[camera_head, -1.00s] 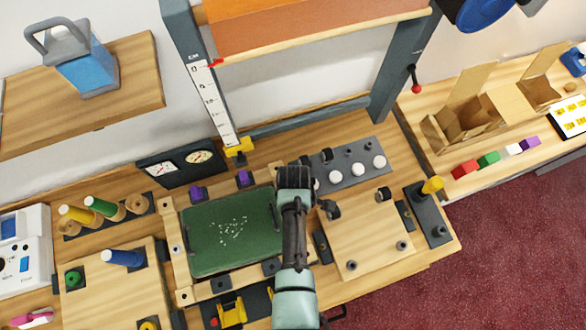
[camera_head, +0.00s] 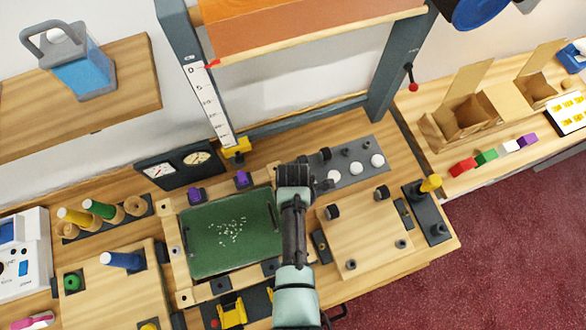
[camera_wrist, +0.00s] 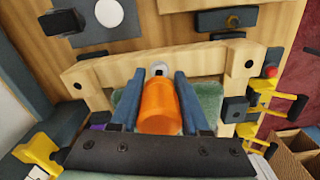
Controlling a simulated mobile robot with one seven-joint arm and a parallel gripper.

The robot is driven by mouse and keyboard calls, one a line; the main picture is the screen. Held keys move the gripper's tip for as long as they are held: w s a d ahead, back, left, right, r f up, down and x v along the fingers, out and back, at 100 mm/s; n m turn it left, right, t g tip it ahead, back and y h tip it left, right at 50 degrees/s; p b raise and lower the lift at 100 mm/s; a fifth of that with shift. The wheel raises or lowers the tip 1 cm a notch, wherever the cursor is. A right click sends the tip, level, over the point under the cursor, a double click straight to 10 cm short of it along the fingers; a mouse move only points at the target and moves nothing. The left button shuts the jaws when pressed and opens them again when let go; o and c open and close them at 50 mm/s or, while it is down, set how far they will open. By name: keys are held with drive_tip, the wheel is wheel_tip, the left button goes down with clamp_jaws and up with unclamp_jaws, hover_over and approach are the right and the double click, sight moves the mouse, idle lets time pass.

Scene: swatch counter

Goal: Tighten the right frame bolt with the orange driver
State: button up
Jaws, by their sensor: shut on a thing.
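My gripper (camera_wrist: 158,95) is shut on the orange driver (camera_wrist: 160,107), held between its two blue-grey fingers in the wrist view. Just beyond the driver, a pale round bolt (camera_wrist: 159,68) sits in the wooden frame (camera_wrist: 100,70). I cannot tell whether the driver's tip touches it. In the head view, my gripper (camera_head: 293,172) is over the right side of the frame (camera_head: 171,220) around the green board (camera_head: 225,235). It hides the driver and that side's bolt.
Purple clamps (camera_head: 242,179) sit on the frame's far edge. A grey plate with white discs (camera_head: 352,166) and a wooden board with dark pegs (camera_head: 365,235) lie to the right. Two dials (camera_head: 180,168) stand behind.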

drive_tip(key=m, duration=0.4)
drive_tip(key=shift+s, duration=0.15)
clamp_jaws()
drive_tip(key=m, duration=0.3)
drive_tip(key=shift+s+a+m, duration=0.15)
drive_tip(key=shift+m, duration=0.25)
drive_tip(key=m, duration=0.3)
drive_tip(key=shift+s+a+m, duration=0.1)
drive_tip(key=shift+m, duration=0.3)
drive_tip(key=m, duration=0.3)
drive_tip(key=shift+s+a, duration=0.1)
drive_tip(key=o, duration=0.9)
unclamp_jaws()
